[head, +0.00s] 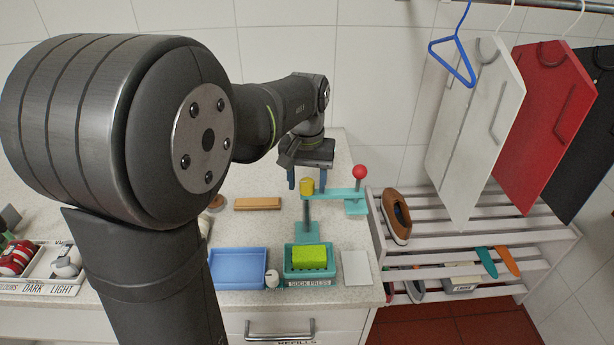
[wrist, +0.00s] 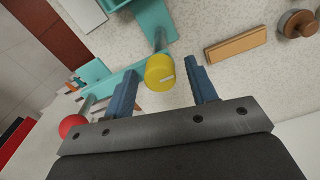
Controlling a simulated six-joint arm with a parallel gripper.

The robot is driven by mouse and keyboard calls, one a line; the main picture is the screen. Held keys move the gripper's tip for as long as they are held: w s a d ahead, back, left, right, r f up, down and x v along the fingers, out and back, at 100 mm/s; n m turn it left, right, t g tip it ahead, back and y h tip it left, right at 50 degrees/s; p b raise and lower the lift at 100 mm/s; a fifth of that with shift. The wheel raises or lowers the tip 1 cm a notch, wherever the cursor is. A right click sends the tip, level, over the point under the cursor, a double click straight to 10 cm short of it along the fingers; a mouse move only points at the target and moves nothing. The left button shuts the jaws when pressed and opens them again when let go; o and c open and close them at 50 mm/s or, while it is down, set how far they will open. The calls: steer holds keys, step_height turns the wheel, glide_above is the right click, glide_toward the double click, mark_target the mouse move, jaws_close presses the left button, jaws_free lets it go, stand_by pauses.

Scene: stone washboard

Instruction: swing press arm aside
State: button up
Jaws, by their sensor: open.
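The sock press stands on the counter with a teal base tray (head: 288,272) and a post topped by a yellow cap (head: 307,187). Its teal press arm (head: 335,194) points right from the post, with a red ball knob (head: 360,172) and a teal pad (head: 355,207) at its far end. The pad is beside the tray, not over it. A lime green block (head: 309,257) lies in the tray. My gripper (wrist: 163,68) is open, and its blue fingers appear either side of the yellow cap (wrist: 160,73); contact cannot be told. The red knob (wrist: 72,126) shows at lower left.
A blue tray (head: 238,268) and a small white round item (head: 272,278) are left of the press; a pale plate (head: 356,268) is right. A wooden block (head: 257,204) lies behind. A slatted rack (head: 450,250) with shoes stands right of the counter.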

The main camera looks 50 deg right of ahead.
step_height(320, 180, up, 18)
steer(key=shift+f, duration=0.25)
stand_by(0.6)
step_height(320, 180, down, 18)
steer(key=shift+r, duration=0.2)
stand_by(0.4)
